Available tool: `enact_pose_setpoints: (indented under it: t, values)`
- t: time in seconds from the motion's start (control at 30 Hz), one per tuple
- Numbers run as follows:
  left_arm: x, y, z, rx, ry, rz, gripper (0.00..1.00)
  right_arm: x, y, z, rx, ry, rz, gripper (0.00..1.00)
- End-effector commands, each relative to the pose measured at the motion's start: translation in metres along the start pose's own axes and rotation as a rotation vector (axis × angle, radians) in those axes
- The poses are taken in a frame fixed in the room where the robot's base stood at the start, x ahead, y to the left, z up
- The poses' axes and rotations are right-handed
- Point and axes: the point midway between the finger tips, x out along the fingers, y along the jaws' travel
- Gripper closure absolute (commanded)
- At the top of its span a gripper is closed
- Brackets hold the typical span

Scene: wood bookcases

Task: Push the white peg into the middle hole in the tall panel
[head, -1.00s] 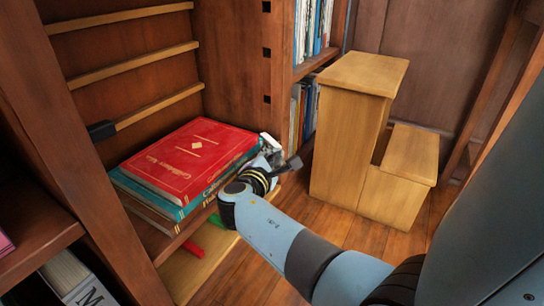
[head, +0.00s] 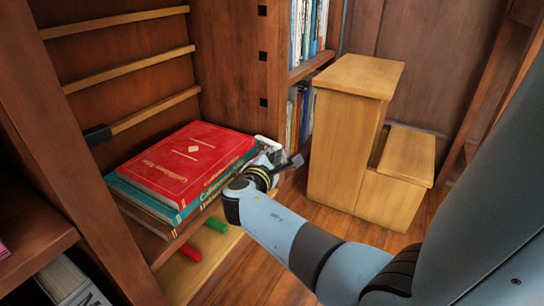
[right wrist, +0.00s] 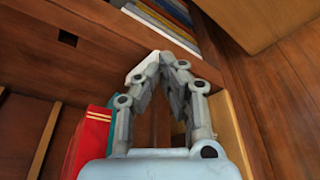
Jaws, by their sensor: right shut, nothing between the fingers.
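The tall panel (head: 235,60) is the brown upright between the bays, with dark square holes in a column down its front edge. The middle hole cannot be singled out, as my gripper hides the lower part of the edge. My right gripper (head: 282,158) is beside the panel edge, by the corner of the stacked books. In the right wrist view its fingers (right wrist: 168,58) are shut at the tips and empty. A white piece, apparently the white peg (right wrist: 141,69), shows against the panel beside the left fingertip. I cannot tell whether they touch or how deep it sits. My left gripper is out of view.
A stack of books with a red one on top (head: 190,155) lies on the shelf left of my gripper. Red (head: 190,252) and green (head: 216,225) cylinders lie on the board below. A wooden step stool (head: 345,150) stands to the right, with bare floor in front.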

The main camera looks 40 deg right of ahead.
Motion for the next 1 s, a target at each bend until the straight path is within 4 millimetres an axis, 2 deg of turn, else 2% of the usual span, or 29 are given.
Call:
enact_pose_setpoints:
  t: [1.0]
  values:
    - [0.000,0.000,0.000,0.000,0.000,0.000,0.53,0.019,0.000,0.006,0.000,0.000,0.000,1.00]
